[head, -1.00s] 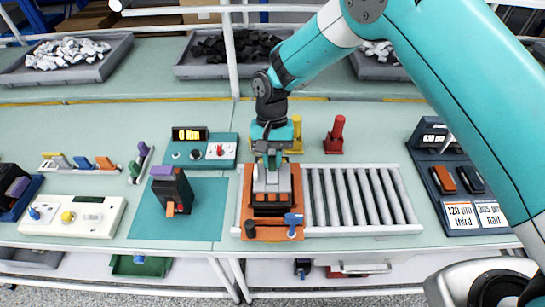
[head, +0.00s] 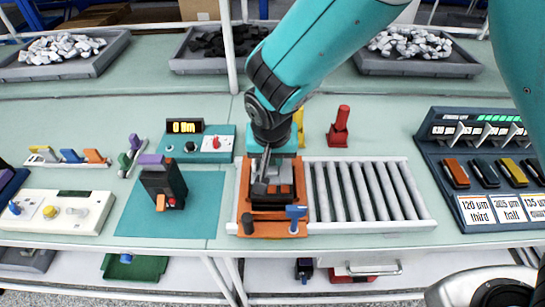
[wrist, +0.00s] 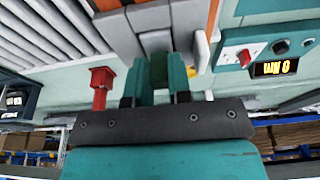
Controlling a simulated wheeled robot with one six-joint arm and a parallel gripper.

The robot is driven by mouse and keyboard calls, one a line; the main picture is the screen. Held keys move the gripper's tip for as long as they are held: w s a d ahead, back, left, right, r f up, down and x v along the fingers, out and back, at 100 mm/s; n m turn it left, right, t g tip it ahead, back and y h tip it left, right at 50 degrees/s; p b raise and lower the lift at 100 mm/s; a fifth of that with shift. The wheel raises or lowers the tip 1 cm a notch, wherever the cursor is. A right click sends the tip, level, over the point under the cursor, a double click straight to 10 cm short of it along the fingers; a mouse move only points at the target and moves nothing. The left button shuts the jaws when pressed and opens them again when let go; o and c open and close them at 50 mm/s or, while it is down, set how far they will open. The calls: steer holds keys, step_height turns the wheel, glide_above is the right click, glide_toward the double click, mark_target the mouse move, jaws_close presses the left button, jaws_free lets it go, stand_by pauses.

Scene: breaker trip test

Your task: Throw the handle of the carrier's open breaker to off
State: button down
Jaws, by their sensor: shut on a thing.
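The orange carrier (head: 243,190) sits at the left end of the roller conveyor and bears a dark breaker (head: 270,203) with grey parts on top. My gripper (head: 262,182) reaches down over this breaker from behind. In the head view my arm hides the handle.
Left of the carrier, another dark breaker (head: 163,187) with a purple handle stands on a teal mat (head: 205,205). A meter box (head: 222,150) is behind. A red post (head: 339,127) stands behind the rollers (head: 372,195). A dark rack (head: 440,160) is at right.

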stand_by(0.4)
steer(key=c, duration=1)
jaws_free()
steer(key=shift+c, duration=0.2)
steer(key=shift+r, duration=0.1)
steer(key=b+v, duration=0.2)
steer(key=v, duration=1.5)
steer(key=shift+s, duration=0.2)
steer(key=shift+d+r, duration=0.1)
steer(key=s+d+n+g+y, duration=0.3)
steer(key=s+d+n, duration=0.4)
steer(key=s+d, duration=0.6)
steer(key=shift+s+d+y, duration=0.35)
steer(key=shift+s+y, duration=0.05)
steer(key=shift+y, duration=0.3)
